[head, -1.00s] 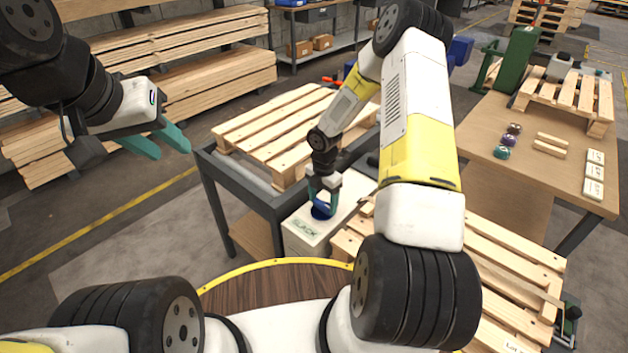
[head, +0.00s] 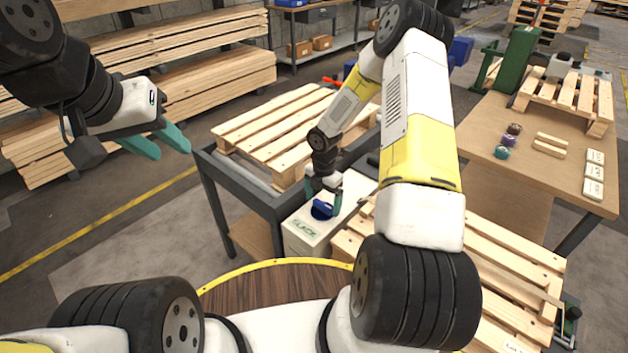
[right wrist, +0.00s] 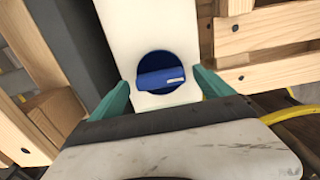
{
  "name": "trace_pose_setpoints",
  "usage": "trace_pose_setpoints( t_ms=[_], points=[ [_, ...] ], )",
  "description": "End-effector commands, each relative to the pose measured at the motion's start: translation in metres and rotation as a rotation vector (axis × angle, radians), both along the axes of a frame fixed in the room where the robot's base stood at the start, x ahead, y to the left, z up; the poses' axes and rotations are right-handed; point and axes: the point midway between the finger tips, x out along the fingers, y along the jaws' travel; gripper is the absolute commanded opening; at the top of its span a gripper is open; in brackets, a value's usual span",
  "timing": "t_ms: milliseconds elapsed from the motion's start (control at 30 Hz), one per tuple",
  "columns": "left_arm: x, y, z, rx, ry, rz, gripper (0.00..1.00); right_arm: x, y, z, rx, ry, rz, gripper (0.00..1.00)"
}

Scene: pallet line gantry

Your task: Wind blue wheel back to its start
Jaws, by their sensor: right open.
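The blue wheel (head: 321,210) sits on top of a white box (head: 301,232) with lettering on its front. In the right wrist view the wheel (right wrist: 161,78) is a round blue disc with a raised bar across it, the bar lying nearly level and slightly tilted. My right gripper (head: 322,195) is open just above the wheel. Its teal fingers stand apart on either side of the wheel, and I see no contact in the right wrist view. My left gripper (head: 158,142) hangs in the air at the left, away from the box. Its two teal fingers are apart and empty.
A wooden pallet (head: 283,128) lies on the grey conveyor (head: 215,170) behind the box. Another pallet (head: 510,265) is to the right of the box. A table (head: 480,140) at the right holds small coloured knobs, wood strips and labelled blocks.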

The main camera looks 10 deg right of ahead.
Motion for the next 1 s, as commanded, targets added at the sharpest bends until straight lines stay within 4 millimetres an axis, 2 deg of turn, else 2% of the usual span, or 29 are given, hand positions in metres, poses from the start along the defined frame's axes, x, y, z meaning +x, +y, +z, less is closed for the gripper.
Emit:
trace_pose_setpoints(
  t_ms=[167,400,600,1000],
  points=[
    [0.000,0.000,0.000,0.000,0.000,0.000,0.36,0.000,0.000,0.007,0.001,-0.001,-0.001,0.91],
    [0.000,0.000,0.000,0.000,0.000,0.000,0.36,0.001,-0.001,0.047,0.000,-0.003,-0.002,0.91],
    [0.000,0.000,0.000,0.000,0.000,0.000,0.36,0.000,0.000,0.072,-0.001,-0.001,0.000,0.91],
    [0.000,0.000,0.000,0.000,0.000,0.000,0.36,0.000,0.000,0.078,0.000,0.000,0.000,0.91]
  ],
)
